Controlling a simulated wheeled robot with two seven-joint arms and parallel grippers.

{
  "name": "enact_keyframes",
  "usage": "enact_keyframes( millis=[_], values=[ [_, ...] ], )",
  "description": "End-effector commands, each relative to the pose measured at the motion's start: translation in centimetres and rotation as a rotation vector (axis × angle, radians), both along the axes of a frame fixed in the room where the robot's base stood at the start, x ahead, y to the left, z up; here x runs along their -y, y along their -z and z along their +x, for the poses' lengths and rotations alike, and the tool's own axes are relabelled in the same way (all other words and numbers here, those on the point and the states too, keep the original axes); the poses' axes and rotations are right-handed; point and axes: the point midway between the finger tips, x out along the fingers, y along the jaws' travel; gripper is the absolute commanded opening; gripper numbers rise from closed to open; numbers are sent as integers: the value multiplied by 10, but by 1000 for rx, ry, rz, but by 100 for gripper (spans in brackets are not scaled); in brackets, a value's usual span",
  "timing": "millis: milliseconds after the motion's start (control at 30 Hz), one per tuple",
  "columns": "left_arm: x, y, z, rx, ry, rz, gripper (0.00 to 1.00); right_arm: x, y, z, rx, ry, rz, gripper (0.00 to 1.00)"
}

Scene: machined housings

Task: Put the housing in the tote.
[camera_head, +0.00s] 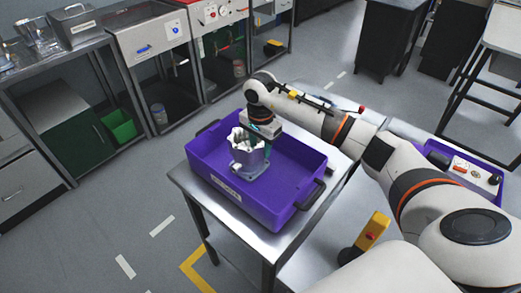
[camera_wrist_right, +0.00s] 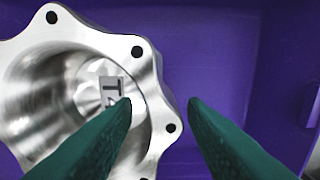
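The housing (camera_head: 249,158) is a silvery machined part with a lobed flange. It is inside the purple tote (camera_head: 287,215) in the head view, towards its middle. In the right wrist view the housing (camera_wrist_right: 150,75) shows its round bore, bolt holes and a printed label inside, against the purple of the tote. My right gripper (camera_wrist_right: 160,106) has its two green fingers apart, one over the bore and one outside the flange, with a gap visible beside the rim. The hand hides part of the housing in the head view. My left gripper is not in view.
The tote stands on a metal table (camera_head: 262,245) and has dark handles. A second purple container (camera_head: 462,170) with small parts lies at the right, behind my arm. A yellow post (camera_head: 372,232) stands near the table. Metal benches (camera_head: 150,45) line the back left.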

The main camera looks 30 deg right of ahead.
Motion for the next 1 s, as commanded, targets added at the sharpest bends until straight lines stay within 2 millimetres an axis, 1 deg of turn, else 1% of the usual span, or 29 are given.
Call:
enact_keyframes(
  millis=[33,300,400,500,633,1000],
  values=[
    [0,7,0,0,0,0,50,1,-8,1,6,-1,-2,39],
    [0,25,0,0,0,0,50,1,-66,1,6,0,-2,39],
    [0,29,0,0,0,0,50,1,-83,0,4,0,-3,39],
    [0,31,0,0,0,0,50,1,-95,0,2,0,-2,39],
    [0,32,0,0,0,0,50,1,-103,0,1,1,-2,39],
    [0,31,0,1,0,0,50,1,-104,0,-1,0,-1,39]
  ],
)
